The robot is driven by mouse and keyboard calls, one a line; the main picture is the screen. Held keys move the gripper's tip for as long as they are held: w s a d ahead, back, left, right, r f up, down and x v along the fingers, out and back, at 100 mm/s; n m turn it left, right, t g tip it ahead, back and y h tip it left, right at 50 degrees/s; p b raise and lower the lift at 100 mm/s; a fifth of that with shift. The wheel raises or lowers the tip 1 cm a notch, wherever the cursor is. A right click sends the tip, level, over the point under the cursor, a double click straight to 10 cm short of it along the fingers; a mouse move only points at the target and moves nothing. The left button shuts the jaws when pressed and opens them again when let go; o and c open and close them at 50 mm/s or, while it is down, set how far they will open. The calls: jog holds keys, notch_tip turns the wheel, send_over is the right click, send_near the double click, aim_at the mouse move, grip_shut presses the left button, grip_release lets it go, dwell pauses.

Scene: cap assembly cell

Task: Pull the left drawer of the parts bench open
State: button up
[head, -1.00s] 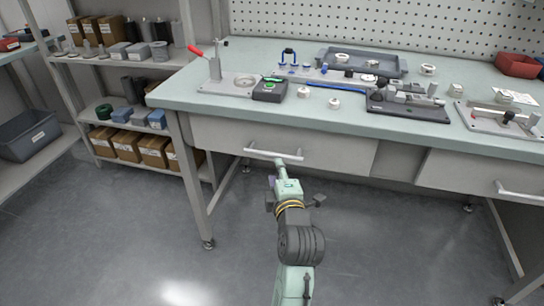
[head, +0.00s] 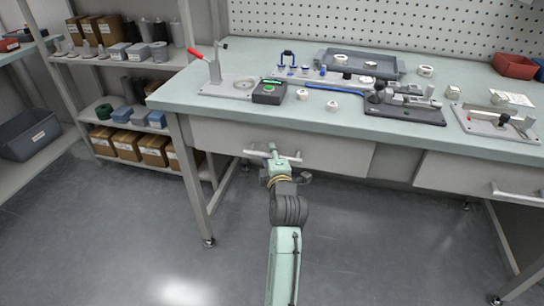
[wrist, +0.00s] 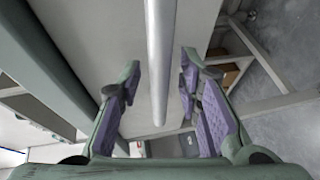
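The left drawer (head: 335,155) is a light grey front under the bench top, and it looks shut, flush with the bench. Its pale bar handle (head: 252,153) runs across the front, partly hidden behind my gripper (head: 275,158). In the wrist view the handle (wrist: 160,60) runs lengthwise between the two purple-padded fingers of my gripper (wrist: 160,82). The fingers are open, one on each side of the bar, with a visible gap on both sides. The drawer front also shows beyond the fingers in the wrist view (wrist: 105,40).
The parts bench (head: 170,95) carries fixtures, a tray (head: 325,62) and small parts above the drawer. A right drawer (head: 455,172) with its own handle is beside it. A shelf rack (head: 75,95) stands at the left. The floor (head: 375,240) in front is clear.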

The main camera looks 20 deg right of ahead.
grip_shut()
dwell(0.7)
